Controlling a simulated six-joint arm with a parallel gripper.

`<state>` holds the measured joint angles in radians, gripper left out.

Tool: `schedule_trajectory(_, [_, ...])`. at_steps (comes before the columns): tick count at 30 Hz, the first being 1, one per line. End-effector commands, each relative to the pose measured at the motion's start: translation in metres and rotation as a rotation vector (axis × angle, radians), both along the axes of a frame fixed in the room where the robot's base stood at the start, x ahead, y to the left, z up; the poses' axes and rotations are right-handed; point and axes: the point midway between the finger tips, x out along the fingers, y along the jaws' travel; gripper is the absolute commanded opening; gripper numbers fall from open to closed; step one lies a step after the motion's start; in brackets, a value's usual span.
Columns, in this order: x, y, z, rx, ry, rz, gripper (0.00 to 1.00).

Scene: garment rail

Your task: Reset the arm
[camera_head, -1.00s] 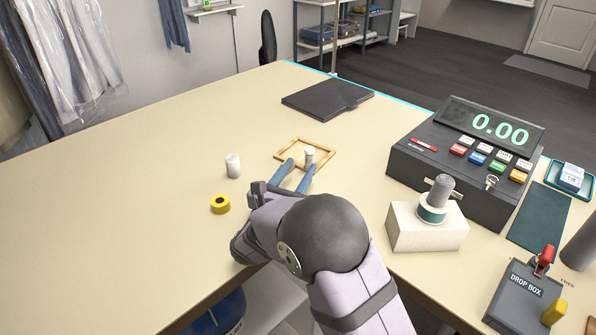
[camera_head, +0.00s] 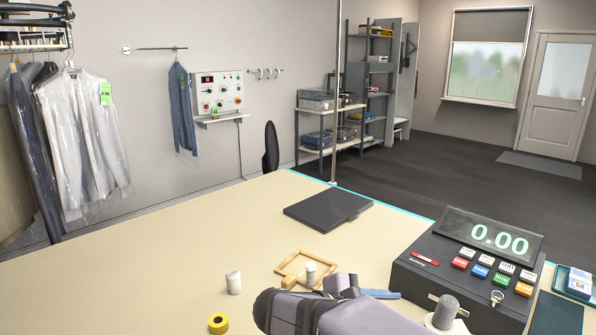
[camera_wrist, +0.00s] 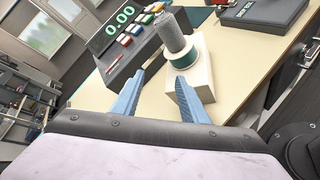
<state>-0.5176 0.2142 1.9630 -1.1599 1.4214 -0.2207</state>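My gripper (camera_head: 385,294) is low in the head view, above the counter, and its blue fingers point right toward the cash register (camera_head: 465,268). In the wrist view the two blue fingers (camera_wrist: 160,76) stand apart with only counter behind the gap, so it is open and empty. The white block with a green and grey spool (camera_wrist: 185,57) lies beyond the right finger. In the head view my arm hides most of that block, and only the top of the grey spool (camera_head: 446,308) shows.
A wooden frame (camera_head: 283,270) with a white cylinder (camera_head: 310,271) lies close behind my arm. Another white cylinder (camera_head: 233,283) and a yellow tape roll (camera_head: 218,323) are to the left. A dark flat folder (camera_head: 327,208) lies farther back. The left part of the counter (camera_head: 130,285) is clear.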

Motion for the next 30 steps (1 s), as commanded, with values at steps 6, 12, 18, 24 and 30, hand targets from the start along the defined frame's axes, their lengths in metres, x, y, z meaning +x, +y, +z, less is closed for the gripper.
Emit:
schedule_trajectory(6, [-0.066,-0.005,-0.005,0.355,-0.028,-0.292,0.40])
schedule_trajectory(12, [-0.116,0.020,-0.009,0.681,-0.050,-0.548,0.40])
schedule_trajectory(18, [-0.153,0.038,-0.052,0.977,-0.083,-0.809,0.40])
schedule_trajectory(24, [-0.176,0.032,-0.097,1.121,-0.169,-0.980,0.40])
schedule_trajectory(30, [-0.187,0.029,-0.116,1.183,-0.240,-1.067,0.40])
